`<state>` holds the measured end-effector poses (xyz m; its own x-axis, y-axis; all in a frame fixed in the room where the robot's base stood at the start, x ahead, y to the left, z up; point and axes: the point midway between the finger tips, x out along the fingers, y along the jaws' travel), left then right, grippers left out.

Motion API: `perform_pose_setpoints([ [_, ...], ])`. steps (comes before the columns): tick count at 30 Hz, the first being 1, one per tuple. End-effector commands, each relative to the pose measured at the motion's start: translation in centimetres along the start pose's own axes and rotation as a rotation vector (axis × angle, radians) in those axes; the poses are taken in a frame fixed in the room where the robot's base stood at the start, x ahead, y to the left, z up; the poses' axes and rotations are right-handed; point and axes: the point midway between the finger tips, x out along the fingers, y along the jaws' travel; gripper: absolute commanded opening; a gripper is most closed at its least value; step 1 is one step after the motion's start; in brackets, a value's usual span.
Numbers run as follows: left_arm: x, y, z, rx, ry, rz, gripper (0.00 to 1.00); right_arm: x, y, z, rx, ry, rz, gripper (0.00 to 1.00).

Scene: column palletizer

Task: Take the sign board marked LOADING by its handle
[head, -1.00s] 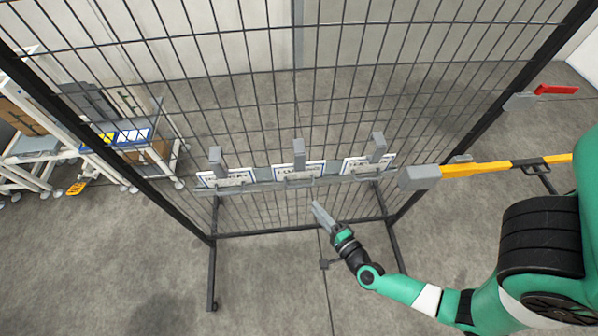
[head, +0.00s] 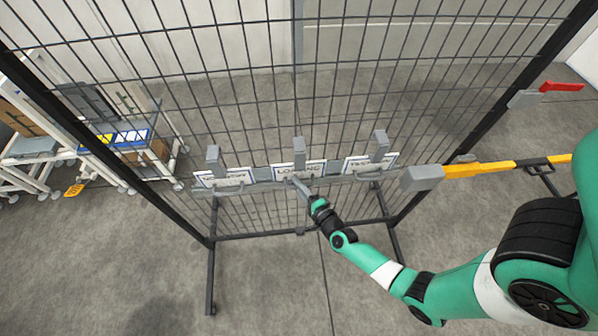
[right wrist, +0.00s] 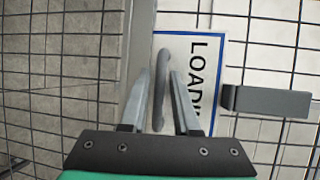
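The LOADING sign board (head: 312,168) is white with a blue border and hangs in the middle of three boards on the mesh fence. In the right wrist view the board (right wrist: 205,45) shows its lettering turned sideways, the last letters cut off by a finger. Its grey bar handle (right wrist: 160,75) stands between the two fingers of my right gripper (right wrist: 162,85), with small gaps on both sides. My right gripper also shows in the head view (head: 297,182), at the lower edge of this board. It is open. My left gripper is not in view.
Another board (head: 222,179) hangs to the left and one (head: 358,165) to the right, on the same grey rail. Grey clips (head: 299,146) stand above the boards. A yellow bar with a grey end (head: 422,178) juts in from the right. A cart (head: 120,140) stands behind the fence.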

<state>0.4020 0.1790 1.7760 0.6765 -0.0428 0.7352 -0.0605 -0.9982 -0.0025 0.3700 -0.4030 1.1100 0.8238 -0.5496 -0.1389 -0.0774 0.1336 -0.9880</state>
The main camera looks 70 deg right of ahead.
Motion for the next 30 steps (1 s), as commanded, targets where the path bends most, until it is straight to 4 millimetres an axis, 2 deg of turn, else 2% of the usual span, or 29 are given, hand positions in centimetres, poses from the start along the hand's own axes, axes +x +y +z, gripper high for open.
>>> perform_pose_setpoints([
  [5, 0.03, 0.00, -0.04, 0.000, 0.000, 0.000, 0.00, -0.04, -0.02, 0.00, 0.000, 0.000, 0.000, 0.28],
  [9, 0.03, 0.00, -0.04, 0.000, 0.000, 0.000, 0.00, -0.05, -0.02, 0.01, 0.000, 0.000, 0.000, 0.03],
  [10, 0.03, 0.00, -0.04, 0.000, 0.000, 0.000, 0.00, -0.05, -0.02, 0.01, 0.000, 0.000, 0.000, 0.00],
  [30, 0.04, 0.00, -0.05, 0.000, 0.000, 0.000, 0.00, -0.07, -0.04, 0.01, 0.000, 0.000, 0.000, 0.00],
])
